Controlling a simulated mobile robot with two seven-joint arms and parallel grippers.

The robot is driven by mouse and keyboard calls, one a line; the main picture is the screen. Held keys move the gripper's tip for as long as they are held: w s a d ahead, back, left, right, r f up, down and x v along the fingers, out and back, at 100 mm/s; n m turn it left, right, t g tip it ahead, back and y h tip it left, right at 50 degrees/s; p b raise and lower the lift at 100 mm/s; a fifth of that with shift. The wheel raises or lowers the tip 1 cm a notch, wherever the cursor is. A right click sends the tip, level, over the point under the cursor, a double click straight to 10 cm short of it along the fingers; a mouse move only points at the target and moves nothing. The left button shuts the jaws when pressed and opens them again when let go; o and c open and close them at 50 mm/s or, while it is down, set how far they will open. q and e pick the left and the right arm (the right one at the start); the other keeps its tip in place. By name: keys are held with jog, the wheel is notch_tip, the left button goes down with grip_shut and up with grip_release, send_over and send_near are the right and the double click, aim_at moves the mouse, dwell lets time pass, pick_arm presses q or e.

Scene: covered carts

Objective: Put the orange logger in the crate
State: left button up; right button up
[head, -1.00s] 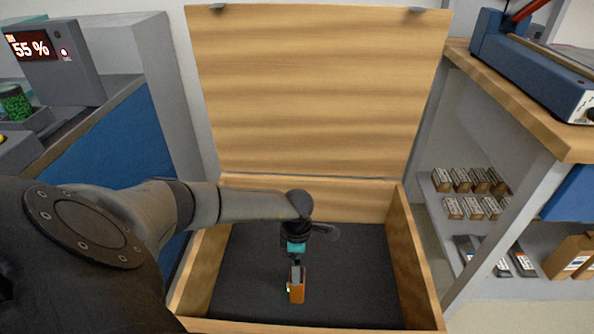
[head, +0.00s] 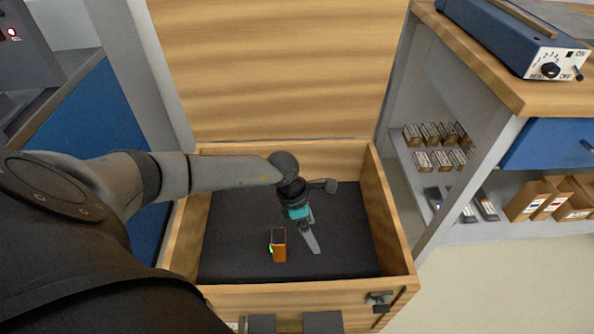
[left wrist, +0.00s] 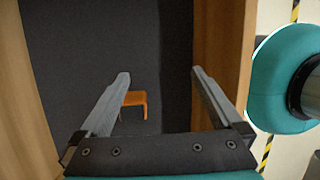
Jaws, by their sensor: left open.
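The orange logger (head: 279,247) stands on the dark floor inside the wooden crate (head: 300,296), whose lid is raised. A small green spot shows on its left side. My left gripper (head: 309,236) is inside the crate, open and empty, to the right of the logger and apart from it in the head view. In the left wrist view the logger (left wrist: 136,99) shows beyond the left finger, which partly covers it. The space between the fingertips (left wrist: 160,76) shows only the dark floor. My right gripper is not seen.
The open lid (head: 280,70) stands up at the back. A latch (head: 378,300) is on the front wall. At right, a shelf unit holds several small boxes (head: 435,146), with a blue device (head: 515,38) on top. A blue-sided cart (head: 80,145) stands at left.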

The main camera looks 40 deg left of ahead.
pick_arm(q)
jog(key=w+d+r+n+t+h, duration=0.1)
jog(key=d+r+n+t+h, duration=0.2)
jog(key=d, duration=0.6)
jog(key=w+d+r+n+t+h, duration=0.2)
jog(key=d+r+h, duration=0.3)
jog(key=d, duration=0.4)
jog(key=w+r+n+t+y, duration=0.35)
jog(key=r+n+t, duration=0.65)
jog(key=n, duration=0.4)
jog(key=s+a+f+n+g+y, duration=0.25)
jog(key=a+n+y, duration=0.6)
jog(key=n, duration=0.65)
jog(key=s+f+n+g, duration=0.4)
jog(key=s, duration=0.5)
jog(key=s+f+n+g, duration=0.4)
jog(key=s+n+g, duration=0.1)
jog(key=s, duration=0.4)
jog(key=shift+s+a+h, duration=0.2)
jog(key=shift+a+h, duration=0.2)
jog(key=shift+a, duration=0.05)
